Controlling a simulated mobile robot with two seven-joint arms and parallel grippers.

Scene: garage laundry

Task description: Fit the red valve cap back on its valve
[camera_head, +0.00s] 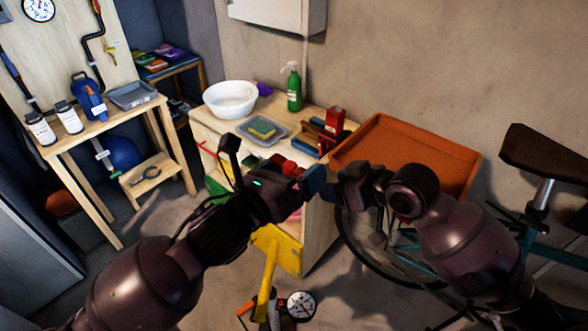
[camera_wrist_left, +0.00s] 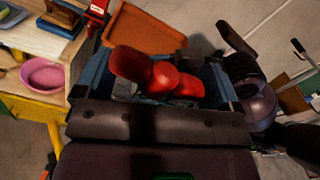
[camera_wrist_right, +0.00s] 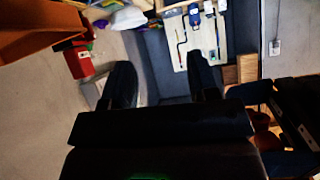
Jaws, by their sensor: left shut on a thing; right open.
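A red lobed thing, which looks like the red valve cap (camera_wrist_left: 158,76), sits between the fingers of my left gripper (camera_wrist_left: 160,80) in the left wrist view. The left gripper is shut on it. In the head view, red parts of the cap (camera_head: 290,168) show at the left gripper (camera_head: 304,178), in front of the wooden cabinet. My right gripper (camera_head: 343,186) is close by on the right. In the right wrist view, the right gripper (camera_wrist_right: 160,82) is open with nothing between its fingers. I cannot make out the valve in any view.
An orange tray (camera_head: 400,135) is behind the grippers. The wooden cabinet (camera_head: 318,235) carries a white bowl (camera_head: 230,99), a grey tray with a sponge (camera_head: 262,128) and a green bottle (camera_head: 294,90). A bicycle (camera_head: 545,150) stands at right. A gauge (camera_head: 301,305) is low in front.

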